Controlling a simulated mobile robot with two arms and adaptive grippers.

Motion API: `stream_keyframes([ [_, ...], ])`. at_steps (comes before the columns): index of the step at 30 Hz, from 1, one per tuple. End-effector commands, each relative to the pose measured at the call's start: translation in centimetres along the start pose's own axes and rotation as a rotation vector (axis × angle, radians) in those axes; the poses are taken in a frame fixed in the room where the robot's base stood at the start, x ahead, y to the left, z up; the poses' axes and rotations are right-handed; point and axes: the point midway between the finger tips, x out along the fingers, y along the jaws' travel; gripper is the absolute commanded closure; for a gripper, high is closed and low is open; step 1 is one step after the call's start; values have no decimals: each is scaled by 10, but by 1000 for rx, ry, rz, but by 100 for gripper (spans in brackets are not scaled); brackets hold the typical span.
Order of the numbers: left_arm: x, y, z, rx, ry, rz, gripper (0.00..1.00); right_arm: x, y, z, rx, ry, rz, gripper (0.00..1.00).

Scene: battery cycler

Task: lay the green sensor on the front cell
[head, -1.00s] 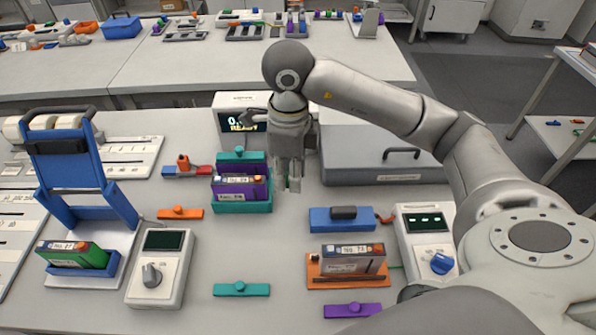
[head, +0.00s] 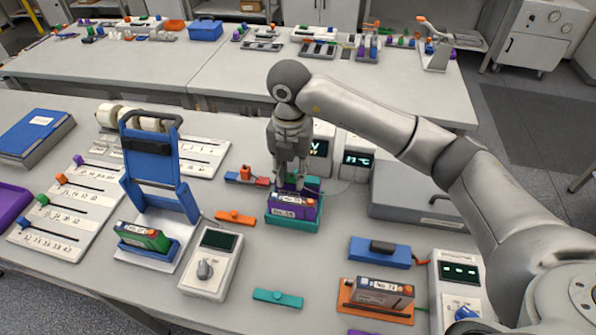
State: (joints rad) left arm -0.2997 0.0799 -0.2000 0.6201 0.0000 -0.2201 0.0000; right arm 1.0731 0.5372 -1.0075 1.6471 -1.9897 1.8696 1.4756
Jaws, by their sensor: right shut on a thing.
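My right gripper (head: 290,180) points down over the teal holder (head: 293,227), with its fingers shut. The green sensor is hidden at the fingertips now; in the earlier view a bit of green showed between them. The front cell (head: 291,208) is a purple block with a white label, sitting in the teal holder. Another purple cell stands just behind it, mostly covered by the fingers. The fingertips are at the cells' top; I cannot tell whether anything touches. My left gripper is out of view.
An orange bar (head: 235,218) and a handheld meter (head: 211,262) lie to the left. A blue stand (head: 152,165) and a green cell (head: 143,236) are further left. A brown cell (head: 384,291) stands on an orange holder at front right. A teal bar (head: 278,298) lies in front.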

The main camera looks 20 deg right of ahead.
Motion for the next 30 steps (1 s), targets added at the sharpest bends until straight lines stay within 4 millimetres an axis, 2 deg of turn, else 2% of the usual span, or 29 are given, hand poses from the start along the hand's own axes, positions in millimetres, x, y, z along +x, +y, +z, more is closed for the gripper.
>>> stream_keyframes([
  [21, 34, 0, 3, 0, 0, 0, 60, 55, 0, 0, -1, 1, 0, 96],
  [30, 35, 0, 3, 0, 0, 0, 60, 58, 0, 0, -1, 0, 0, 96],
])
